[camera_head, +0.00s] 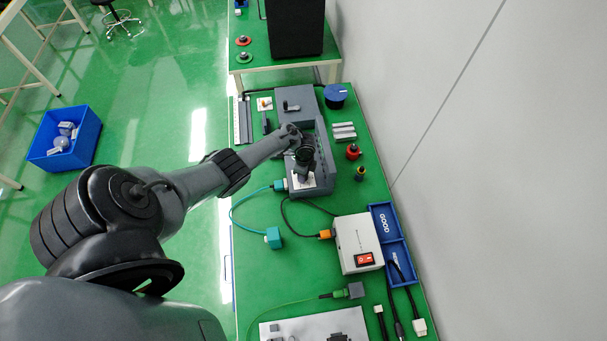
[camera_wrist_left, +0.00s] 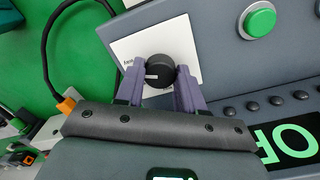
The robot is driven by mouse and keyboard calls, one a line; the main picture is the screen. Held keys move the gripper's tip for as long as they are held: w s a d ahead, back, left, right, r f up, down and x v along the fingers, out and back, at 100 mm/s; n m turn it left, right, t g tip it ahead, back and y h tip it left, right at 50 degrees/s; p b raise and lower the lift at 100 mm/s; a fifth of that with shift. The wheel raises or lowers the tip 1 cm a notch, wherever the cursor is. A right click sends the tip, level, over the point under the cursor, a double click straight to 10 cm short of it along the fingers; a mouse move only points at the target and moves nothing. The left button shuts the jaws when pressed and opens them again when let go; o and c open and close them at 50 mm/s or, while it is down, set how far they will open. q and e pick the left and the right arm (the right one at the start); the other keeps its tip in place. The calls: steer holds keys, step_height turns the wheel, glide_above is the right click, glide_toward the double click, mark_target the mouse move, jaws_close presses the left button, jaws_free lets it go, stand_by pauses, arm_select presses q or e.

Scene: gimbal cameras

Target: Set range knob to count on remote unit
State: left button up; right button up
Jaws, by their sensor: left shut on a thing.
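The remote unit (camera_head: 322,176) is a grey box on the green bench, with my left arm reaching over it from the left. In the left wrist view the black range knob (camera_wrist_left: 153,72) sits on a white label plate (camera_wrist_left: 130,48) on the unit's grey face. My left gripper (camera_wrist_left: 160,76) has its two purple fingers on either side of the knob, shut on it. A white mark on the knob points left in the picture. The label text is small and partly covered by the fingers. In the head view the arm hides the knob. My right gripper is not in view.
On the unit's face are a green button (camera_wrist_left: 257,20), a row of small black buttons and a lit green display (camera_wrist_left: 290,143). A white box with a red switch (camera_head: 357,243), blue trays (camera_head: 385,222) and several cables lie nearer on the bench.

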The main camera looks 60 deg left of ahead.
arm_select(q)
steer(key=shift+m, duration=0.7)
steer(key=o, duration=1)
steer(key=shift+o, duration=0.2)
step_height(320, 180, up, 11)
steer(key=p, duration=0.3)
steer(key=shift+w, duration=0.15)
